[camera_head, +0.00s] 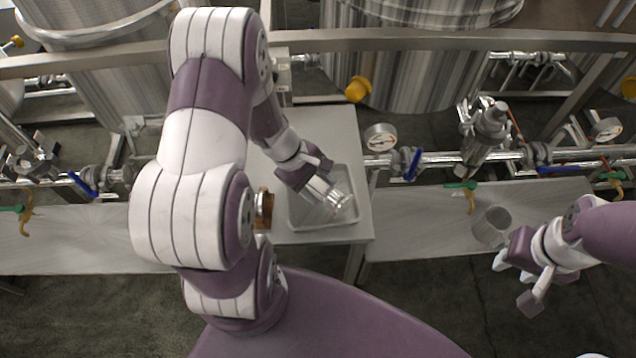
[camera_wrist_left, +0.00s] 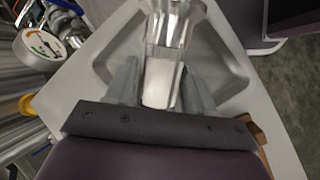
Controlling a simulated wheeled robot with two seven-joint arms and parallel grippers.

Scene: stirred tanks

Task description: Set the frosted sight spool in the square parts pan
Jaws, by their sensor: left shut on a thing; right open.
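The frosted sight spool (camera_head: 339,202) has bright metal ends and a pale clear body. My left gripper (camera_head: 318,190) is shut on it, with the spool tilted over the square parts pan (camera_head: 322,226). In the left wrist view, the spool (camera_wrist_left: 168,72) lies between the two fingers of the left gripper (camera_wrist_left: 160,90), its metal flange pointing away. The pan (camera_wrist_left: 105,48) spreads around and beneath it. Whether the spool touches the pan floor I cannot tell. My right gripper (camera_head: 515,282) is open and empty at the right.
The pan sits on a grey stand (camera_head: 332,128). A brown part (camera_head: 265,208) is partly hidden behind my left arm. A grey cup (camera_head: 490,225) stands on the right bench near my right gripper. Pipes, a gauge (camera_head: 381,138) and blue-handled valves run behind, before the large steel tanks.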

